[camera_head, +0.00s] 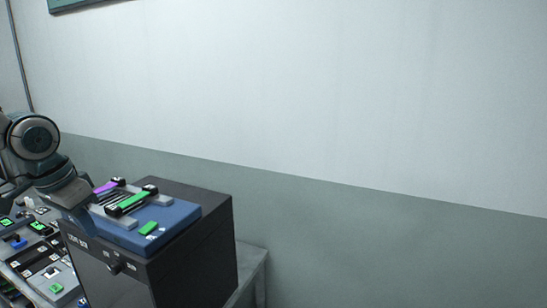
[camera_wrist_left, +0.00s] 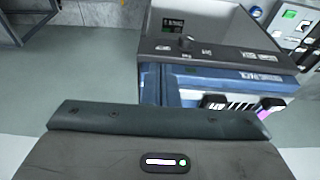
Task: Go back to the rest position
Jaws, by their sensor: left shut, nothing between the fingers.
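My left gripper (camera_head: 80,214) comes in from the left in the head view, beside the left edge of a dark box-shaped machine with a blue top panel (camera_head: 178,222). It is shut with nothing in it; its fingertips are hard to make out. In the left wrist view, the dark gripper housing fills the bottom, and the machine's blue panel (camera_wrist_left: 200,78) lies beyond it. A green bar with black ends (camera_head: 132,201) and a purple bar (camera_head: 104,188) lie on the panel. My right gripper is in neither view.
A control panel with green and blue buttons (camera_head: 38,250) stands at the lower left. A grey table (camera_head: 252,270) shows behind the machine's right side. The wall (camera_head: 330,110) and the space right of the machine are bare. Grey floor (camera_wrist_left: 90,75) shows in the wrist view.

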